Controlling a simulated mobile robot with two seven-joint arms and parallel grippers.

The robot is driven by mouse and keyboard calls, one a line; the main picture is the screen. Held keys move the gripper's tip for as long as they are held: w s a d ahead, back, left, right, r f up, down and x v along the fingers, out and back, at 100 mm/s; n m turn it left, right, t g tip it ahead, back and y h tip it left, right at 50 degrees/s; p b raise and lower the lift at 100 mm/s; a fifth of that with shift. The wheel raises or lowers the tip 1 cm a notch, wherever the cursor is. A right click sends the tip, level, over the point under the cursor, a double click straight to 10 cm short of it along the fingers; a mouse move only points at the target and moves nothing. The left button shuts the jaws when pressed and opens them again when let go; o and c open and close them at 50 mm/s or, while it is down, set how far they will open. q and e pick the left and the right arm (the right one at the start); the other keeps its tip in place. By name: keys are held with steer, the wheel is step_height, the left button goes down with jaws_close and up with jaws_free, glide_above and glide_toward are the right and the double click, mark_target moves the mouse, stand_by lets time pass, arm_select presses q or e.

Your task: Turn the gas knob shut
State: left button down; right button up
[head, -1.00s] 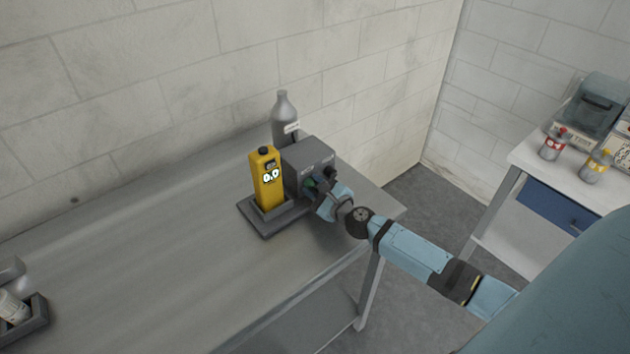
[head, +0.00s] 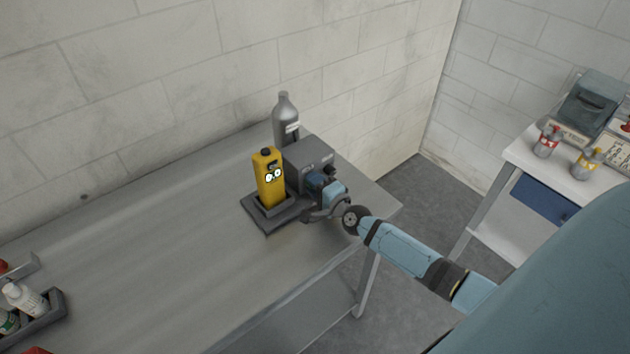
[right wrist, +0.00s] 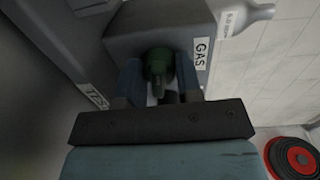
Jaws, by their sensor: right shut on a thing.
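The gas knob is green (right wrist: 160,64) and sits on the front of a grey box in the right wrist view, beside a label reading GAS (right wrist: 201,53). The grey box (head: 308,154) stands on the bench in the head view, just right of a yellow device. My right gripper (head: 317,185) is at the front of the box. In the right wrist view its fingers (right wrist: 160,82) are on either side of the green knob and shut on it. The gripper hides the knob in the head view. My left gripper does not show.
The yellow device (head: 270,178) stands in a dark base (head: 262,222) close to the gripper. A grey bottle (head: 286,120) stands behind the box. The middle of the bench (head: 170,240) is clear. A tray (head: 58,303) with bottles is at the lower left.

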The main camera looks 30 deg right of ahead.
steer(key=shift+n+p, duration=0.35)
steer(key=shift+n, duration=0.55)
steer(key=o, duration=0.9)
steer(key=shift+o, duration=0.2)
steer(key=s, duration=0.4)
steer(key=s+b, duration=0.1)
steer(key=s, duration=0.3)
steer(key=s+d+b, duration=0.1)
steer(key=s, duration=0.3)
steer(key=shift+s+r, duration=0.25)
steer(key=shift+s, duration=0.05)
steer(key=shift+s+r, duration=0.1)
steer(key=shift+s, duration=0.5)
